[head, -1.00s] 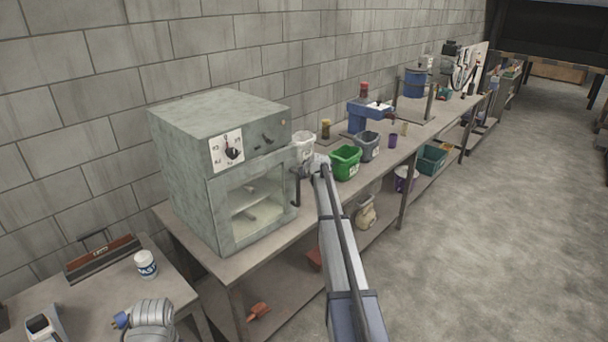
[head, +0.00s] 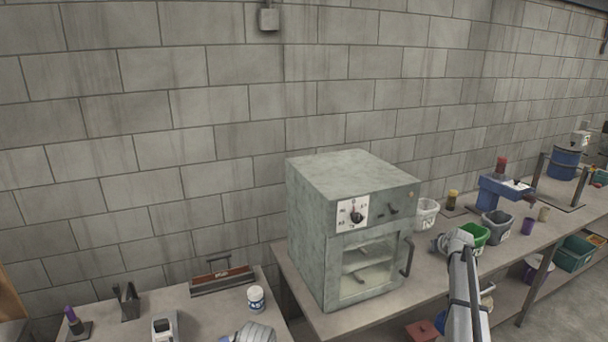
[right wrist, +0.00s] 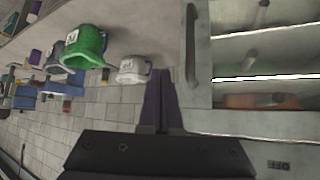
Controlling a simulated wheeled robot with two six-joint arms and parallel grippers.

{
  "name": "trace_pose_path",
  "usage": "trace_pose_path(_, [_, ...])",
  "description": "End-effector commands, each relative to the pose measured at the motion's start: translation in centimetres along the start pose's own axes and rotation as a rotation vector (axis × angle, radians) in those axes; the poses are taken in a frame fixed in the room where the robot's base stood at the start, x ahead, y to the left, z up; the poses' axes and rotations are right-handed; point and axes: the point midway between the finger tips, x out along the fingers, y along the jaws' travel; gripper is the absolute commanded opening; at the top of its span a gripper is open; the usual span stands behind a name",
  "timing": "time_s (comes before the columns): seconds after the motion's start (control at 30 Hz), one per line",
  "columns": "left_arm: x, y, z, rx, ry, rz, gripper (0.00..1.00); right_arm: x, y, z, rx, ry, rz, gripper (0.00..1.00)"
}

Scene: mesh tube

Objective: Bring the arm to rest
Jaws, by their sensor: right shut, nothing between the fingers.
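My right arm (head: 466,290) comes up from the bottom right in the head view. Its wrist end is in front of the green bin (head: 474,237), right of the grey oven (head: 308,225). In the right wrist view my right gripper (right wrist: 162,95) is shut and empty, its dark fingers together. The oven's dark handle (right wrist: 190,55) is close beside the fingertips there; I cannot tell whether they touch. A grey rounded part of my left arm (head: 250,333) shows at the bottom edge of the head view. My left gripper's fingers are not seen.
The oven door is shut. A white bin (head: 427,213) and a grey bin (head: 497,226) stand by the green bin on the long bench. A side table holds a white jar (head: 255,299) and a toolbox (head: 222,277). Open floor (head: 560,312) lies at the lower right.

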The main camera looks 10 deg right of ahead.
Motion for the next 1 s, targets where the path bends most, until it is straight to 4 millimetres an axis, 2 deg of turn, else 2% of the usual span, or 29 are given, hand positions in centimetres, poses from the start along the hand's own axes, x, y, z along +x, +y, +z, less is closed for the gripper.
trace_pose_path(0.03, [0.3,0.0,0.0,0.0,0.0,0.0,0.42,-0.3,-2.7,1.2,-0.015,-0.021,-0.022,0.0])
trace_pose_path(0.17, [1.0,0.1,-0.1,0.0,0.0,0.0,0.42,-1.6,-10.7,5.1,-0.063,-0.108,-0.084,0.0])
trace_pose_path(0.2, [1.2,0.1,-0.1,0.0,0.0,0.0,0.42,-2.1,-13.2,6.5,-0.08,-0.141,-0.102,0.0])
trace_pose_path(0.27, [1.5,0.1,-0.1,0.001,0.0,0.0,0.42,-3.1,-16.9,8.8,-0.106,-0.189,-0.128,0.0])
trace_pose_path(0.4, [2.2,0.2,-0.1,0.001,0.0,0.0,0.42,-6.2,-24.8,14.6,-0.175,-0.308,-0.178,0.0])
trace_pose_path(0.47, [2.5,0.2,-0.1,0.001,0.0,0.0,0.42,-7.8,-27.8,17.4,-0.207,-0.36,-0.192,0.0])
trace_pose_path(0.6, [3.3,0.3,-0.2,0.001,0.0,0.0,0.42,-12.4,-33.8,24.3,-0.289,-0.487,-0.213,0.0])
trace_pose_path(0.7, [3.9,0.4,-0.2,0.002,0.0,0.0,0.42,-16.2,-37.0,29.6,-0.354,-0.578,-0.212,0.0])
trace_pose_path(0.8, [4.5,0.4,-0.3,0.002,0.0,-0.001,0.42,-20.1,-39.1,34.5,-0.419,-0.662,-0.198,0.0])
trace_pose_path(0.9, [4.9,0.5,-0.3,0.002,0.0,-0.001,0.42,-23.5,-40.1,38.6,-0.476,-0.729,-0.174,0.0])
trace_pose_path(1.0, [5.2,0.5,-0.3,0.002,0.0,-0.001,0.42,-26.1,-40.4,41.5,-0.519,-0.778,-0.148,0.0])
